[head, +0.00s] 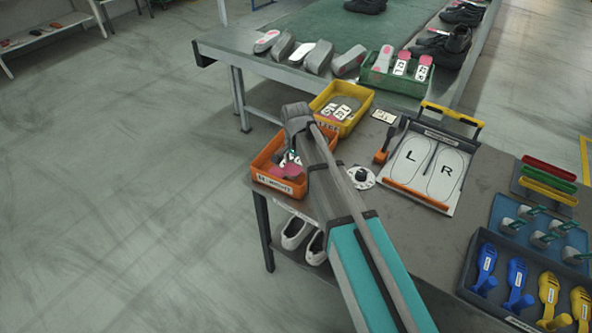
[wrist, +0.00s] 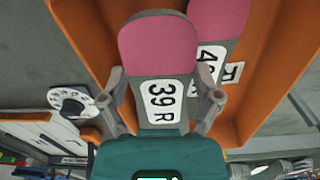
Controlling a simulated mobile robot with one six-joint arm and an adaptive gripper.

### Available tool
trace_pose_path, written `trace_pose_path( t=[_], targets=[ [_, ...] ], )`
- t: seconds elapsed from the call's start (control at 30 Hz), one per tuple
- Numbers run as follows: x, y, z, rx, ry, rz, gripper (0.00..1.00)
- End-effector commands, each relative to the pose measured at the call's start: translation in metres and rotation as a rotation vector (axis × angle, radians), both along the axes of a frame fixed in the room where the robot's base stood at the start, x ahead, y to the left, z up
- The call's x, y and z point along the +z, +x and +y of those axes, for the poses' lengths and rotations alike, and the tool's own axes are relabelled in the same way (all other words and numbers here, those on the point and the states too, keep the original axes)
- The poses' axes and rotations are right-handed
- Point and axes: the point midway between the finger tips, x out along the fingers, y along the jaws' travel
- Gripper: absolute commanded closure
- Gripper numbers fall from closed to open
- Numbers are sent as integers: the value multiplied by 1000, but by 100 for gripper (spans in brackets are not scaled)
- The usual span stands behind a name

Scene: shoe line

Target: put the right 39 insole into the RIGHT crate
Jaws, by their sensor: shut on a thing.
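My gripper (wrist: 161,88) is shut on a grey insole with a pink end (wrist: 158,45), labelled "39 R", with one finger on each side of it. In the wrist view it is over the orange crate (wrist: 268,75), where another pink-ended insole (wrist: 215,28) marked R shows, its number partly hidden. In the head view the orange crate (head: 262,161) stands at the table's left corner; its label is too small to read surely.
A yellow crate (head: 368,97) with labelled insoles stands behind the orange one. A green crate (head: 402,86) with insoles is on the far bench. An L/R outline board (head: 432,168), a dial (head: 361,177) and a tool tray (head: 468,272) are to the right.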

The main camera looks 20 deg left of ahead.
Motion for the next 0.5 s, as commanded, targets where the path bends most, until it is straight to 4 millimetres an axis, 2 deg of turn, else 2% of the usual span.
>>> trace_pose_path(
  t=[0.03, 0.13, 0.5],
  targets=[
    [-8, 0, 0, 0, 0, 0, 58],
    [-12, 0, 0, 0, 0, 0, 58],
    [-12, 0, 0, 0, 0, 0, 58]
  ],
)
